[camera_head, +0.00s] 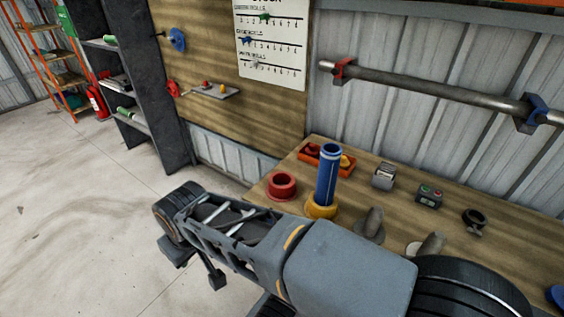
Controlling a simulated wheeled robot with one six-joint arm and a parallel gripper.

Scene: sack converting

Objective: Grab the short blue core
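A blue cylinder (326,178), which looks like the blue core, stands upright on the wooden bench (520,246), its foot inside or behind a yellow ring (321,209). It has a pale band near its top. No second blue core shows for comparing length. A thick red ring (282,187) lies to its left, apart from it. My arm crosses the foreground in front of the bench and hides its front edge. I cannot make out my gripper's fingers in this view.
An orange tray (308,158) with small parts sits behind the cylinder. A grey box (383,178), a button box (429,196), a black clamp (473,220) and two grey tapered pieces (372,223) stand to the right. A metal bar (430,90) runs along the wall above.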

